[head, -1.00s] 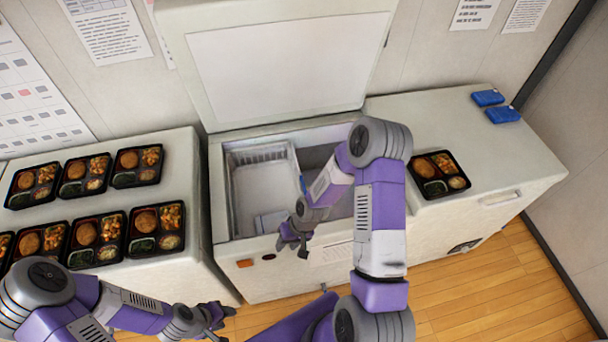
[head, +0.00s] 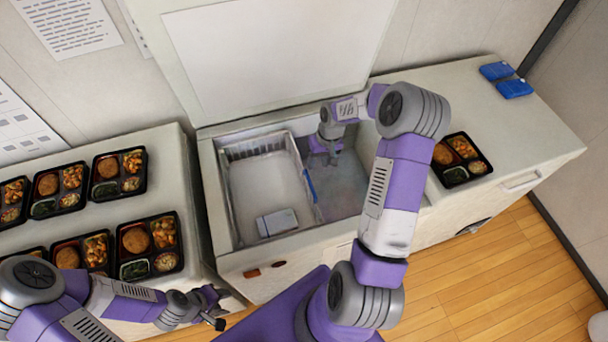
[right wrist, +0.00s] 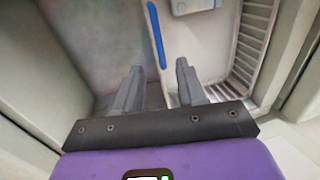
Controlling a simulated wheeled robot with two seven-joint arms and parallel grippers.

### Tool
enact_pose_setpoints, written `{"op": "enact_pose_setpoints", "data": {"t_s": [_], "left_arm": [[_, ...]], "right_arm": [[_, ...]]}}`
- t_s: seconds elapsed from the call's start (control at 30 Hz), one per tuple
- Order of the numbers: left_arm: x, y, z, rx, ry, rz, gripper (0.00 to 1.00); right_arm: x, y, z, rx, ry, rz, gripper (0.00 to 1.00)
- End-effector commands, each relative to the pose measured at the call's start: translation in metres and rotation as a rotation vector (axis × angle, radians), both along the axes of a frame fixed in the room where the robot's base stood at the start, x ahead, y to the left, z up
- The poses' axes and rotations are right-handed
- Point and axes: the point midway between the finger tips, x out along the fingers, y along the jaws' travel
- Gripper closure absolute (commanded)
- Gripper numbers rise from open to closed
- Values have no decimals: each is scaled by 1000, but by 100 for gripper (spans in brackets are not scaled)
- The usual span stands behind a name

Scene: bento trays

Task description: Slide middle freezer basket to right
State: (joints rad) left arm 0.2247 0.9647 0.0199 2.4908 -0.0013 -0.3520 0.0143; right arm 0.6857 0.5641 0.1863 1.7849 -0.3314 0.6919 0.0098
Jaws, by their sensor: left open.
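The freezer basket (head: 268,148) is a white open basket on the left side of the open chest freezer (head: 208,165). A blue strip (head: 310,184) marks its right rim, and a small white box (head: 277,222) lies inside. My right gripper (head: 325,155) is over the freezer's far part, close to the basket's right rim. In the right wrist view the right gripper (right wrist: 158,78) is open, with the rim line showing between its fingers. I cannot tell whether it is lowered around the rim. My left gripper (head: 216,312) is open and empty in front of the left counter.
Bento trays (head: 150,240) cover the left counter. One bento (head: 460,160) and blue packs (head: 506,80) lie on the right counter. The raised lid (head: 270,50) stands behind the freezer. The freezer floor (head: 345,185) right of the basket looks bare.

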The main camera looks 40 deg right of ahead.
Motion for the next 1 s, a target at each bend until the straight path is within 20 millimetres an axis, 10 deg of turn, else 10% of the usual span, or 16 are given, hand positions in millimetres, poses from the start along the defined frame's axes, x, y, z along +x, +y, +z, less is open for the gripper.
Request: {"op": "enact_pose_setpoints", "data": {"t_s": [0.27,1.0], "left_arm": [[0,0,-38,0,0,0,57],[0,0,-48,0,-1,0,57]], "right_arm": [[0,0,-38,1,0,0,60],[5,15,-113,1,0,0,60]]}}
